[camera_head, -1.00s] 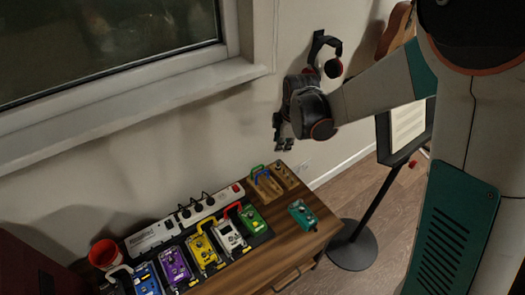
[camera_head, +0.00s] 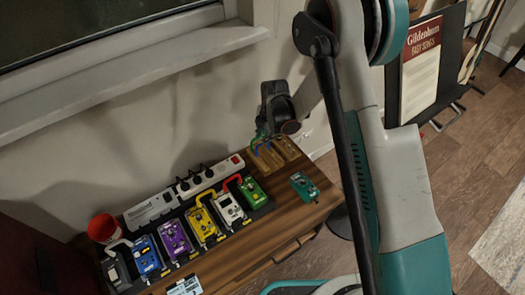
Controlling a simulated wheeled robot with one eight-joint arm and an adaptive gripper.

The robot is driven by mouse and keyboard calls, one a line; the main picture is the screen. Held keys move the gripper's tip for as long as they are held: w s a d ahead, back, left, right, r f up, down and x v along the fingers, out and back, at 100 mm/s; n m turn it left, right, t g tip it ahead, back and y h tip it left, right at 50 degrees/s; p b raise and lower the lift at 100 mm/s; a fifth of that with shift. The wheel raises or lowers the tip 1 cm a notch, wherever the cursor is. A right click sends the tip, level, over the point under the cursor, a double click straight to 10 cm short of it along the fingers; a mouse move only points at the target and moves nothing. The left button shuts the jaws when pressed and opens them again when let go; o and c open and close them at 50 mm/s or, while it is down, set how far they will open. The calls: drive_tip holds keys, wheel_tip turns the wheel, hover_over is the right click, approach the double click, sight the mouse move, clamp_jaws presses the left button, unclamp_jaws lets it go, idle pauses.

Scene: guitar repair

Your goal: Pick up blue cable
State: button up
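The blue cable (camera_head: 265,147) is a small looped piece at the left part of the wooden tray (camera_head: 291,149), on the back right of the wooden cabinet top. A green cable (camera_head: 252,145) lies beside it. My gripper (camera_head: 262,133) points down right over these cables, at the tray's left end. Its fingers are small and dark against the cables and partly cover them. I cannot tell whether the fingers are open or touch the blue cable.
A pedalboard with several coloured pedals (camera_head: 175,239) and a white power strip (camera_head: 150,211) fill the cabinet's left and middle. A teal pedal (camera_head: 304,186) sits at the right. A red cup (camera_head: 102,228) stands at the left. The wall (camera_head: 215,115) is close behind.

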drive_tip(key=shift+w+a+f+b, duration=0.1)
drive_tip(key=shift+w+f+b, duration=0.15)
drive_tip(key=shift+f+b, duration=0.7)
drive_tip(key=shift+w+a+f+b, duration=0.1)
drive_tip(key=shift+w+f+b, duration=0.15)
drive_tip(key=shift+f, duration=1.35)
drive_tip(key=shift+w+a+f+b, duration=0.1)
drive_tip(key=shift+w+f+b, duration=0.35)
drive_tip(key=shift+f, duration=0.85)
drive_tip(key=shift+s+r, duration=0.1)
drive_tip(key=shift+s, duration=0.1)
drive_tip(key=shift+c, duration=0.6)
clamp_jaws()
